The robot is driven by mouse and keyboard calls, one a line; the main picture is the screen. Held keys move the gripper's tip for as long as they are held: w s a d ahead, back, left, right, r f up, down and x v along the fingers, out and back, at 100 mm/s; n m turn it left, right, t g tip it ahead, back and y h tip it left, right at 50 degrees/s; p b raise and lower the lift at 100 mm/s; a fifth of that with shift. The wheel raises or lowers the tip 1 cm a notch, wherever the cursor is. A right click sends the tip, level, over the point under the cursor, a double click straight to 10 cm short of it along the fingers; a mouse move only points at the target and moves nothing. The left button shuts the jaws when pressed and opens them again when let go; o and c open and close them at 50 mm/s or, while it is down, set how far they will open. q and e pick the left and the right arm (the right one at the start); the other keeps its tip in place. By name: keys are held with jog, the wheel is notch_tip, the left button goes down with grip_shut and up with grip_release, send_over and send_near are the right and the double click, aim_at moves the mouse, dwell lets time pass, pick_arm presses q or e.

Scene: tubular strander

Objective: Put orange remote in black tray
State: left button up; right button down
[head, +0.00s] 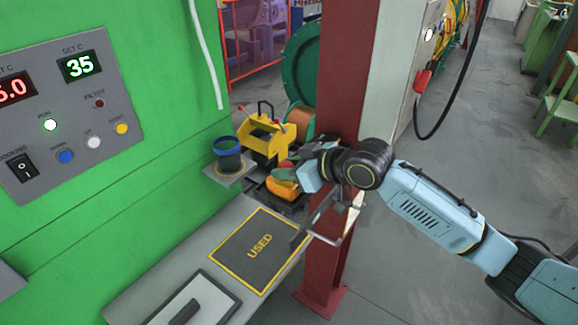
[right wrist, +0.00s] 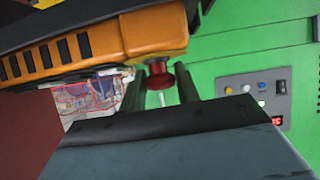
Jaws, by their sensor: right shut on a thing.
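The orange remote (head: 284,188) shows in the head view just below my right gripper (head: 290,172). In the right wrist view the remote (right wrist: 95,42) is large at the upper left, with dark slots along its side and a red knob (right wrist: 158,75) at its end. My right gripper (right wrist: 160,92) is shut on the remote, though the contact is partly hidden. A dark tray (head: 262,196) shows partly under and beside the remote in the head view. I cannot tell whether the remote touches it. My left gripper is not in view.
A yellow device (head: 262,138) with a black handle and a blue cup (head: 228,155) stand close by. A dark mat marked USED (head: 250,262) lies in front on the grey bench. A red post (head: 345,80) rises just right of the bench. A green control cabinet (head: 150,170) is at left.

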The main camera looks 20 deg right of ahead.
jog(key=c, duration=1)
grip_release()
jog(key=shift+c, duration=0.2)
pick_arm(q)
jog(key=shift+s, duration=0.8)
pick_arm(e)
jog(key=shift+r, duration=0.1)
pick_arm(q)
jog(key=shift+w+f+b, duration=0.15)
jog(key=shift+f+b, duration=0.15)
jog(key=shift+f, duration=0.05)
pick_arm(e)
jog(key=v, duration=1.2)
